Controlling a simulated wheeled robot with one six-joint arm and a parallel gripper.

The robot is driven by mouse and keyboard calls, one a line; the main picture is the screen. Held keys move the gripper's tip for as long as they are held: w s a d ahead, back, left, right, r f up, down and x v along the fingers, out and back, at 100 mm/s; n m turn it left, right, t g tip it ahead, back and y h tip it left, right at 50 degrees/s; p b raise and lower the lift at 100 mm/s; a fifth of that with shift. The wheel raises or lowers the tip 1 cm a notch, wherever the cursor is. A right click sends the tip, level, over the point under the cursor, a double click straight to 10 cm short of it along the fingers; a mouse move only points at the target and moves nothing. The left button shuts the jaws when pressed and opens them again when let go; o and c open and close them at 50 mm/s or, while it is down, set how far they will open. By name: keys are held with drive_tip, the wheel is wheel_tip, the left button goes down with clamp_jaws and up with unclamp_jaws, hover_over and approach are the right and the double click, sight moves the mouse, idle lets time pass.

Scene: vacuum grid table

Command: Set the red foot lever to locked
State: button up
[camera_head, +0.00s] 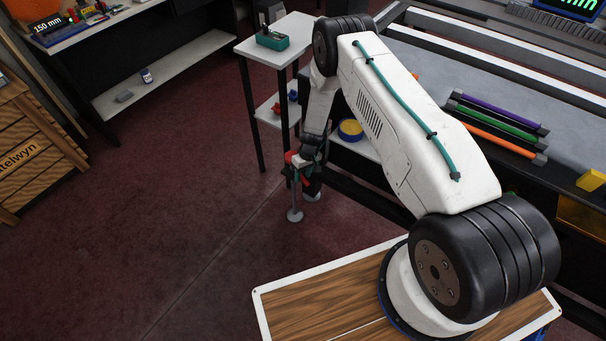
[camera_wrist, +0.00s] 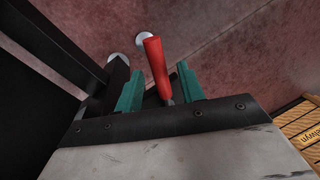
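The red foot lever (camera_wrist: 155,62) shows in the wrist view as a long red handle between the two teal fingers of my gripper (camera_wrist: 160,74). Gaps show on both sides of the lever, so the fingers are open around it and not closed on it. In the head view, my gripper (camera_head: 307,165) is low beside the white table's legs, and a bit of red lever (camera_head: 290,157) shows at its left. The lever's pivot and any lock marking are hidden or too small to read.
Round pale foot pads (camera_head: 295,215) stand on the dark red floor below my gripper. A small white side table (camera_head: 262,50) and its dark legs are close by. A wooden crate (camera_head: 35,150) is at the far left. Open floor lies left of my gripper.

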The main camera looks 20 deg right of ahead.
clamp_jaws()
